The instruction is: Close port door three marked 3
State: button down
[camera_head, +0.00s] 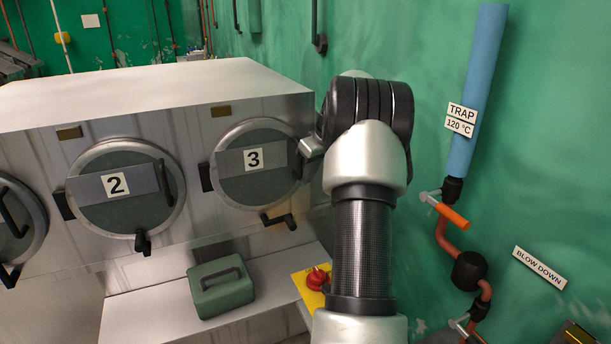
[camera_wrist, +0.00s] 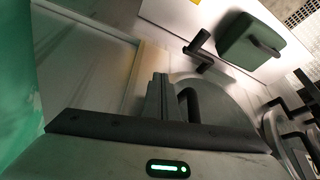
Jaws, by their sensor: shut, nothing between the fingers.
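Port door three (camera_head: 236,182) is the round grey door marked 3 on the pale metal machine. It looks flush or nearly flush with its ring; I cannot tell if a small gap is left. Its black latch handle (camera_head: 279,220) sits at the lower rim, pointing right, and shows in the wrist view (camera_wrist: 199,49). My gripper (camera_head: 309,150) is shut and empty at the door's right edge. In the wrist view its fingers (camera_wrist: 161,97) are beside the door's black curved pull handle (camera_wrist: 190,103); contact is unclear. My arm hides what is behind it.
Door two (camera_head: 127,212) is left of door three, its latch handle (camera_head: 143,242) pointing down. A green box (camera_head: 220,287) and a red button (camera_head: 317,278) on a yellow plate are below. A blue pipe (camera_head: 477,90) and orange-handled valve (camera_head: 449,213) are on the right wall.

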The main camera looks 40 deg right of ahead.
jog(key=shift+w+r, duration=0.25)
jog(key=shift+w, duration=0.1)
dwell(0.3)
jog(key=v, duration=1.7)
jog(key=shift+s+d, duration=0.15)
jog(key=shift+s, duration=0.3)
jog(key=shift+f, duration=0.1)
